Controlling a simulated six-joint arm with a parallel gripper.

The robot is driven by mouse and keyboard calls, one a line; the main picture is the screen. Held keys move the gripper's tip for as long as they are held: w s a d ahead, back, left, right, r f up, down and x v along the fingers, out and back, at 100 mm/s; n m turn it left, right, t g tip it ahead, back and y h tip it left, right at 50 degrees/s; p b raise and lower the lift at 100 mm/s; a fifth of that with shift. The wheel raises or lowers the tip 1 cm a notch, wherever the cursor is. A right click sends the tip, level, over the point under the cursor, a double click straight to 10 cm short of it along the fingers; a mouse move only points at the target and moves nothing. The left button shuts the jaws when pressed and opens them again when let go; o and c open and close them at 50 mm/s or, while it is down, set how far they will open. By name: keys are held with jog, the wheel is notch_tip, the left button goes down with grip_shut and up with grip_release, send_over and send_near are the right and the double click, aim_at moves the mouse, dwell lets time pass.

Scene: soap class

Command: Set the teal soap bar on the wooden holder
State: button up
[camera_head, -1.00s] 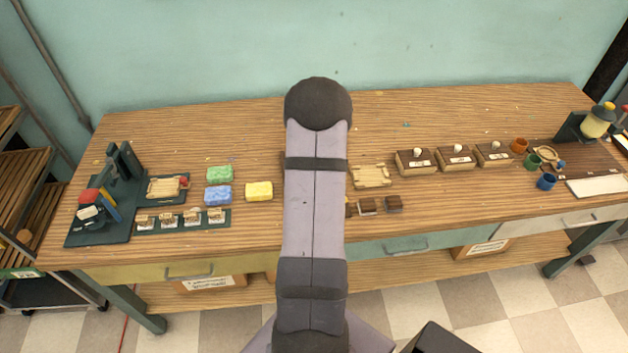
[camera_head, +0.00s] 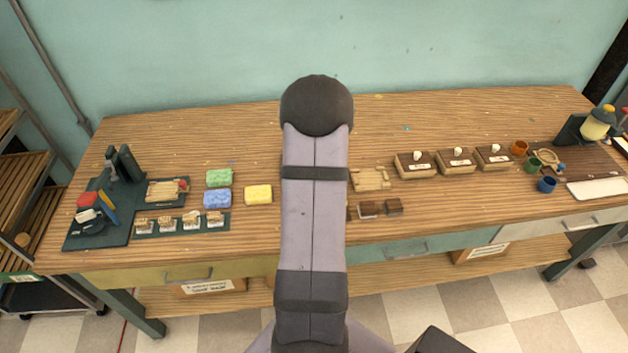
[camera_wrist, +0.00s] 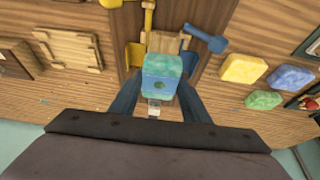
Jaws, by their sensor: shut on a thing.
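In the wrist view, my gripper (camera_wrist: 160,88) has two blue fingers shut on a teal soap bar (camera_wrist: 164,64). The bar shows a mottled teal face and a bluer face with a round mark. It hangs in front of a dark wood board. A pale wooden piece (camera_wrist: 168,42) shows just beyond the bar, partly hidden by it; I cannot tell whether they touch. It may be the wooden holder. A flat pale wooden tray (camera_wrist: 70,50) lies to the left; it also shows in the head view (camera_head: 371,179). There my arm hides the gripper and soap.
Yellow (camera_wrist: 243,68) and blue (camera_wrist: 290,78) sponges and a green sponge (camera_wrist: 263,100) lie right of the gripper. A yellow item (camera_wrist: 135,55) and a blue tool (camera_wrist: 205,38) flank the pale piece. The table's back (camera_head: 220,125) is clear.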

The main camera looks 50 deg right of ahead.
notch_tip(320, 180, up, 6)
jog(key=shift+r+b, duration=0.1)
jog(key=shift+b, duration=0.45)
jog(key=shift+s+d+f+m+p, duration=0.1)
jog(key=shift+d+f+m+p, duration=0.05)
jog(key=shift+d+m, duration=0.25)
jog(key=shift+s+d+f+m+p, duration=0.1)
jog(key=shift+d+m+p, duration=0.05)
jog(key=shift+d+m, duration=0.25)
jog(key=s+d+f+m+g+p, duration=0.3)
jog(key=s+d+m+g, duration=0.3)
jog(key=s+d+m, duration=0.4)
jog(key=d+m, duration=0.3)
jog(key=m, duration=0.3)
jog(key=shift+f+p, duration=0.3)
jog(key=shift+f, duration=0.15)
jog(key=shift+f+b, duration=0.65)
jog(key=shift+f, duration=1.25)
jog(key=shift+f+b, duration=0.85)
jog(key=shift+b, duration=0.05)
jog(key=shift+b, duration=0.6)
